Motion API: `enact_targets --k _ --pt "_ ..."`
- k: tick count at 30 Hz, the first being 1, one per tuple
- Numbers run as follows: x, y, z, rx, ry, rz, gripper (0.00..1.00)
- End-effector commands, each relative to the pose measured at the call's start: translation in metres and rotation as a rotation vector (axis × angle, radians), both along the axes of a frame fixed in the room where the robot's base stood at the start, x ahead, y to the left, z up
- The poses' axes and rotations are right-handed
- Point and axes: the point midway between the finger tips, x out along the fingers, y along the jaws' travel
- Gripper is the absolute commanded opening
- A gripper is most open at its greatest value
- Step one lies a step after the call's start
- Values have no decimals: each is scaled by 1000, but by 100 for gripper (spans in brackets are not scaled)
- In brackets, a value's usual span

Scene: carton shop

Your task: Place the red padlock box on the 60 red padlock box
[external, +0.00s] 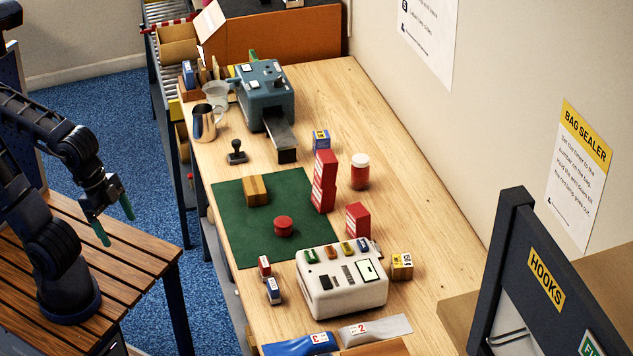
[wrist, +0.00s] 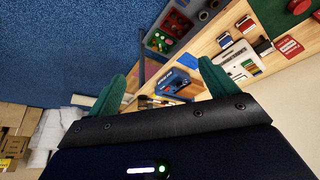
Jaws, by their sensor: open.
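In the external view, two red boxes stand stacked (external: 324,180) on the bench, right of the green mat's edge. Another red box (external: 357,220) stands alone, nearer the white sealing machine. The print on these boxes is too small to read, so I cannot tell which is the 60 one. A red box (wrist: 288,46) also shows in the wrist view at the right. My gripper (external: 113,218) is open and empty, over the slatted table at the left, well away from the red boxes. In the wrist view its green fingers (wrist: 163,88) are spread apart.
The white sealing machine (external: 342,281) stands front of the red boxes, with a yellow box (external: 401,266) beside it. A wooden block (external: 256,189) and red disc (external: 283,226) sit on the green mat (external: 230,218).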

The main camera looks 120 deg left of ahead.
Motion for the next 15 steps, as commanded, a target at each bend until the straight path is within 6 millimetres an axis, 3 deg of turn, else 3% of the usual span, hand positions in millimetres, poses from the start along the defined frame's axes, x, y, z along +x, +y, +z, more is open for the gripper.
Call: enact_targets --k 6,15 --pt "-27 -15 -17 4 -15 -44 85" --pt "-30 -16 -19 4 -16 -47 85"
